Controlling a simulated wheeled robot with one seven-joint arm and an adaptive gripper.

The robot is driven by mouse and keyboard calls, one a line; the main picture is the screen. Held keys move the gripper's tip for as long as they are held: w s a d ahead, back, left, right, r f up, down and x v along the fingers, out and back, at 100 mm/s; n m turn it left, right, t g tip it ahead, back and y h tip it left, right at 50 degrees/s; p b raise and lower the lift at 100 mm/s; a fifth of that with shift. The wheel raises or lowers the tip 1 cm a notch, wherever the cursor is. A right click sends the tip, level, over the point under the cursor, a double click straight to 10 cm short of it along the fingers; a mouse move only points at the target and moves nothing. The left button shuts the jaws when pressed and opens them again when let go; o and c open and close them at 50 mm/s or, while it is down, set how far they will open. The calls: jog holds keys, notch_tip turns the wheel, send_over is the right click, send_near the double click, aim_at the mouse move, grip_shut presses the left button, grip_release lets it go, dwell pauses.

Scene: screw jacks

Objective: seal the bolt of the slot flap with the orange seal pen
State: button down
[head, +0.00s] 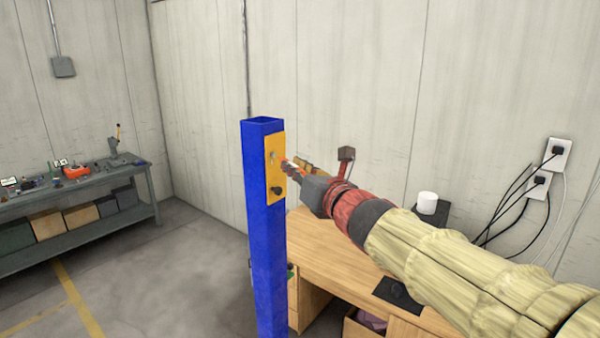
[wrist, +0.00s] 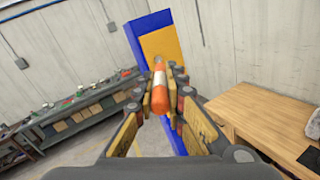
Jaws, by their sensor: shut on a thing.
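The slot flap (head: 277,172) is a yellow-orange plate on the upper face of a blue post (head: 266,240). A small grey bolt (head: 273,156) shows high on the plate, and a dark knob (head: 277,190) sits lower. My gripper (head: 297,167) is just right of the plate. In the wrist view my gripper (wrist: 160,92) is shut on the orange seal pen (wrist: 159,98), which has a white band. The pen's far end points at the flap (wrist: 163,48). Whether the tip touches the flap or bolt I cannot tell; the bolt is hidden in the wrist view.
A wooden desk (head: 330,250) stands behind the post, under my arm, with a white cup-like object (head: 427,202) on it. A grey workbench (head: 75,188) with tools and boxes stands at the left wall. Open floor lies between bench and post.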

jog(key=shift+w+a, duration=0.3)
jog(key=shift+w, duration=0.15)
jog(key=shift+w+d, duration=0.1)
jog(key=shift+w, duration=0.05)
dwell(0.3)
jog(key=shift+b, duration=0.5)
jog(key=shift+w+a+b, duration=0.35)
jog(key=shift+a+b, duration=0.15)
jog(key=shift+b, duration=0.25)
dwell(1.6)
jog(key=shift+r, duration=0.1)
jog(key=shift+v, duration=3.45)
